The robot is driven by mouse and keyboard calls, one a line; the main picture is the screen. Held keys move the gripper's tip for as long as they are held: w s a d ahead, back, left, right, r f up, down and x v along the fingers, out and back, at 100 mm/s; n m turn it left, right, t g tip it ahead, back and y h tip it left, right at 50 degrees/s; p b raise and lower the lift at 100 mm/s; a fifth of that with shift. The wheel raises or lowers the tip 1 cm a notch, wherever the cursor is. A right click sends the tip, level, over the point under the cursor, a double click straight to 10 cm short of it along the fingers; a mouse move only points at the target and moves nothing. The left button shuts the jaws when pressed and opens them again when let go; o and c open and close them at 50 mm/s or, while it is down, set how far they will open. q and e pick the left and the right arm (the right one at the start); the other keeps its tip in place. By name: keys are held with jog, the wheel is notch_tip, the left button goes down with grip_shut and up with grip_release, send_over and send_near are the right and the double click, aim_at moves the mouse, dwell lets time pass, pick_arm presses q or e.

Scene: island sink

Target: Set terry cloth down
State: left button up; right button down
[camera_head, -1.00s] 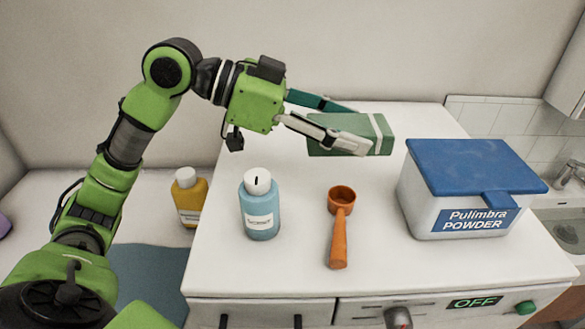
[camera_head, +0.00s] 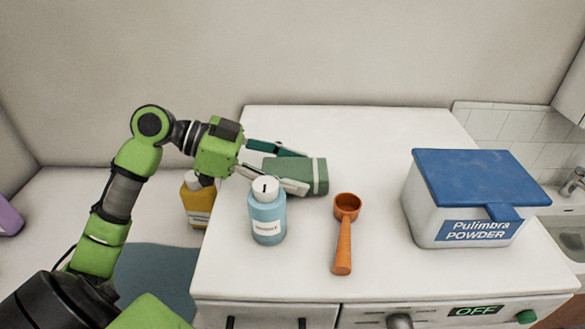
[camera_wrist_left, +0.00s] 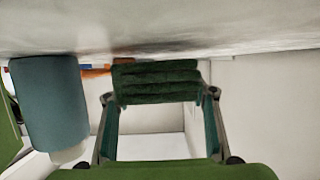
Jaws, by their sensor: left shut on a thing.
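The terry cloth (camera_head: 312,177) is a folded green bundle over the white counter top, behind the light-blue bottle. My left gripper (camera_head: 297,172) is shut on it, with one finger on each side. In the left wrist view the cloth (camera_wrist_left: 156,80) shows as ribbed dark green layers between the fingertips (camera_wrist_left: 158,97). The cloth is low, near the counter surface; I cannot tell whether it touches. My right gripper is in neither view.
The light-blue bottle (camera_head: 268,212) stands close in front of the left gripper. An orange scoop (camera_head: 343,235) lies to the right. A white powder box with a blue lid (camera_head: 470,195) stands further right. A yellow bottle (camera_head: 197,203) is at left. The back counter is clear.

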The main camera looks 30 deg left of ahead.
pick_arm(q)
jog(key=shift+f, duration=0.65)
jog(key=o, duration=1.1)
jog(key=shift+r, duration=0.1)
